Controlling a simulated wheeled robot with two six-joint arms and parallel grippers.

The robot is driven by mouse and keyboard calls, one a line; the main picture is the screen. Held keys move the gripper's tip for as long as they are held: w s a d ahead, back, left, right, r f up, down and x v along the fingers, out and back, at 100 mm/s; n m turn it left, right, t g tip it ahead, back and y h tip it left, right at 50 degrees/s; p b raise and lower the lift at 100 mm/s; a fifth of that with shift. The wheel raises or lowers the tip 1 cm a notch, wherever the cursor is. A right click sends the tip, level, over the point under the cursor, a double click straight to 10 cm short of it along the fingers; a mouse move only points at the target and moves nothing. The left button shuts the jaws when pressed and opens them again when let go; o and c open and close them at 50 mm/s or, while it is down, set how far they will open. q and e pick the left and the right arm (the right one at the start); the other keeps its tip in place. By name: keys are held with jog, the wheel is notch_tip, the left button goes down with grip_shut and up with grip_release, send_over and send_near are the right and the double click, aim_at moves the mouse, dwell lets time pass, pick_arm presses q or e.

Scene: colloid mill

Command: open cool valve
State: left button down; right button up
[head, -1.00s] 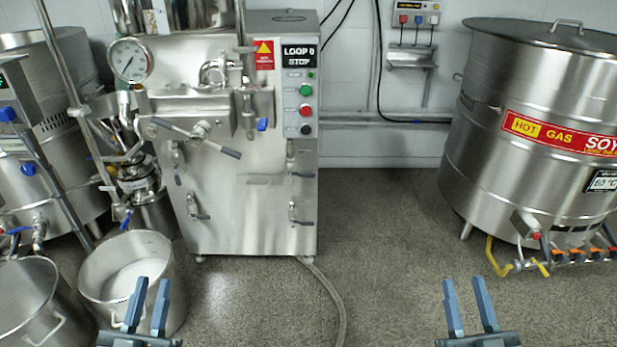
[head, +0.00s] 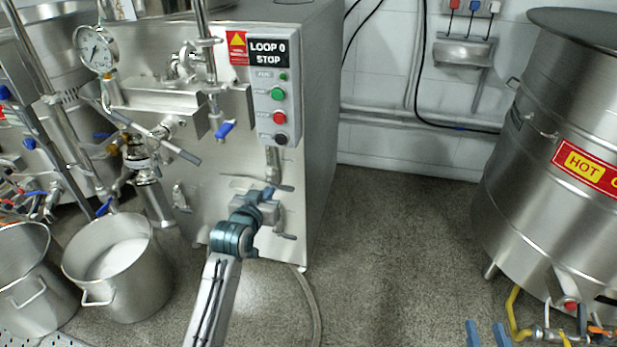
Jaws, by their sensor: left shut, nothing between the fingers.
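The steel mill cabinet (head: 325,130) stands in the middle, with small steel lever valves on its front. A lower valve lever (head: 285,236) shows just below the gripper, and another valve (head: 181,197) is further left. No label shows which one is the cool valve. My right gripper (head: 487,334) is open and empty at the bottom edge, only its fingertips showing.
A blue-handled valve (head: 224,130) and the control panel (head: 277,105) with "LOOP 0 STOP" are above. Steel pots (head: 118,268) stand at lower left, a large hot vat (head: 545,150) at right. A hose (head: 305,300) lies on the floor; the floor between is clear.

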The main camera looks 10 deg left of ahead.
aim_at(284, 187)
pick_arm(q)
jog(key=shift+w+d, duration=0.15)
jog(key=shift+w, duration=0.3)
pick_arm(e)
jog(key=shift+d, duration=0.15)
pick_arm(q)
jog(key=shift+r, duration=0.1)
